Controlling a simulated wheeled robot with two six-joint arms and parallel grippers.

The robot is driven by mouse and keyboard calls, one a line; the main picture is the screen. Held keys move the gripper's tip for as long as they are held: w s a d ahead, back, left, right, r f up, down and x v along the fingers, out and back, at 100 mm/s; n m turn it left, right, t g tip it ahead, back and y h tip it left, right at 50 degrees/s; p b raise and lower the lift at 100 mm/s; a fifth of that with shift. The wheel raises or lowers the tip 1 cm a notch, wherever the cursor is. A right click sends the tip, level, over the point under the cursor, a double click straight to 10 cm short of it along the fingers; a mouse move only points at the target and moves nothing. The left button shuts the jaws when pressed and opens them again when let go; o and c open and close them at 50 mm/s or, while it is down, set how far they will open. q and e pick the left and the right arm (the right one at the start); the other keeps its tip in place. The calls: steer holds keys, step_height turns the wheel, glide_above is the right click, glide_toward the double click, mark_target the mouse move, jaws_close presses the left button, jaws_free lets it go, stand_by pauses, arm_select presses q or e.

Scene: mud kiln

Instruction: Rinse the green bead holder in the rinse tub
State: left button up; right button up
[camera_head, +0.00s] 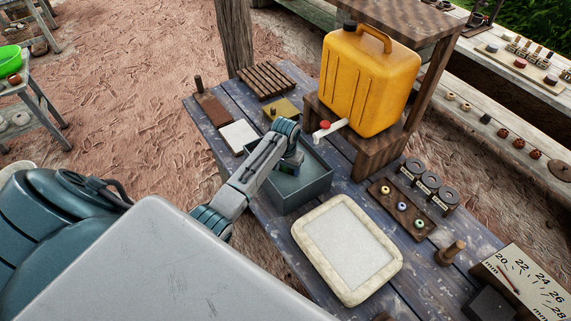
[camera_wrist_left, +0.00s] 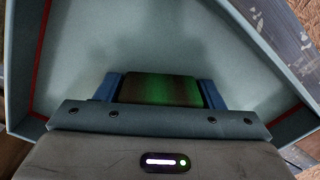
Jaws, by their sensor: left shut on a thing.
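The rinse tub (camera_head: 305,195) is a grey-blue open box on the blue plank table, under the white spout of a yellow jerrycan. My left gripper (camera_head: 290,166) reaches over and into the tub from the left. My right gripper is not in view.
The yellow jerrycan (camera_head: 368,80) stands on a wooden stand behind the tub. A pale-rimmed tray (camera_head: 308,238) lies in front. A wooden bead rack (camera_head: 402,207) is to the right. A white pad (camera_head: 238,136) and a slatted rack (camera_head: 266,80) lie to the left.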

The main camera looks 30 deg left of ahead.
arm_select(q)
steer(key=shift+f, duration=0.2)
stand_by(0.9)
steer(key=shift+r, duration=6)
